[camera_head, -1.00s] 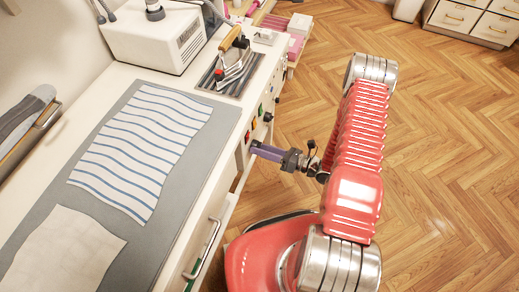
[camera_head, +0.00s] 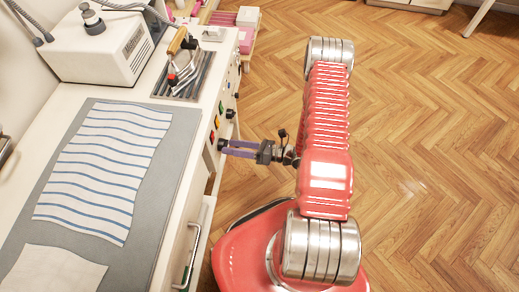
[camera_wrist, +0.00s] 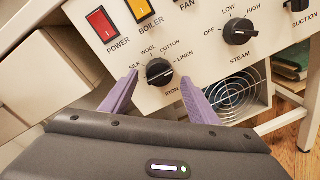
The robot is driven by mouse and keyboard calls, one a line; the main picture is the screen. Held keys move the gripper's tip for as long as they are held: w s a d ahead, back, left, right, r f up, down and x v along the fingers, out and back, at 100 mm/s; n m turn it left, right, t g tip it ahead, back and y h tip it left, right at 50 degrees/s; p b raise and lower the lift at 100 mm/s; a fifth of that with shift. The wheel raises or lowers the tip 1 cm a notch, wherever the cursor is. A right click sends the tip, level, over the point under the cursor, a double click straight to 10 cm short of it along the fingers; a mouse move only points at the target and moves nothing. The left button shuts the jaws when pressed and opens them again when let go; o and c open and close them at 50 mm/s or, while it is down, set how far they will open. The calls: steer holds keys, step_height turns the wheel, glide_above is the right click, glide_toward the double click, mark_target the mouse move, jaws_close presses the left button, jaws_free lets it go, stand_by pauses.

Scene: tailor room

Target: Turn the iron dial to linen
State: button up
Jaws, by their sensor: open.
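The iron dial (camera_wrist: 159,72) is a black round knob on the white front panel, marked silk, wool, cotton and linen around it, with "IRON" below. A pale line crosses its face at a slant; I cannot tell for sure which mark it points at. My gripper (camera_wrist: 159,77) is open, with one purple finger on each side of the dial. I cannot tell whether either finger touches it. In the head view my gripper (camera_head: 222,147) reaches left to the panel, its two fingers apart at a dark knob.
The steam dial (camera_wrist: 239,31) sits up and right of the iron dial, above a round vent (camera_wrist: 238,94). A red power switch (camera_wrist: 102,24) and a yellow boiler switch (camera_wrist: 139,8) are at upper left. The iron (camera_head: 180,65) rests on its stand. Open wood floor lies right.

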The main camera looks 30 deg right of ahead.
steer(key=v, duration=1.2)
stand_by(0.6)
